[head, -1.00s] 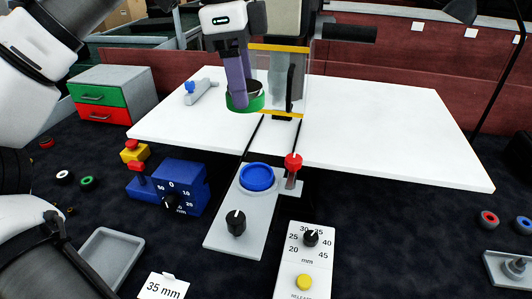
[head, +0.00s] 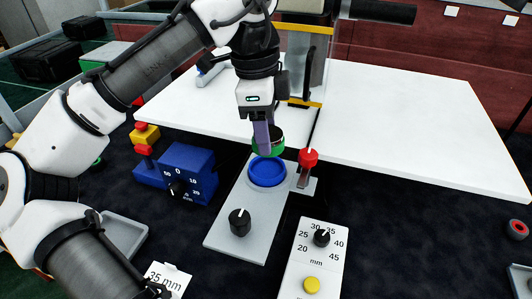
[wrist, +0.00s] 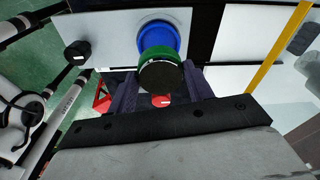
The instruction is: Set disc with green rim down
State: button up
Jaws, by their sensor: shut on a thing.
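My gripper (head: 264,136) is shut on the disc with the green rim (head: 268,151), which has a dark face. It holds the disc just behind and above the round blue holder (head: 267,172) on the grey plate. In the wrist view the disc (wrist: 161,74) sits between the two purple fingers (wrist: 162,92) and partly overlaps the blue holder (wrist: 158,36). I cannot tell whether the disc touches the holder's rim.
A red-topped post (head: 307,160) stands close right of the holder. A black knob (head: 240,222) is on the grey plate (head: 222,238). A blue dial box (head: 178,173) is at left, a white dial panel (head: 312,262) in front. The white table (head: 410,120) is largely clear.

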jog(key=shift+f, duration=3)
jog(key=shift+f, duration=0.15)
jog(key=o, duration=1)
jog(key=r, duration=0.4)
jog(key=a+r, duration=0.1)
jog(key=r, duration=0.7)
jog(key=shift+w+a+r, duration=0.1)
jog(key=shift+a+r, duration=0.1)
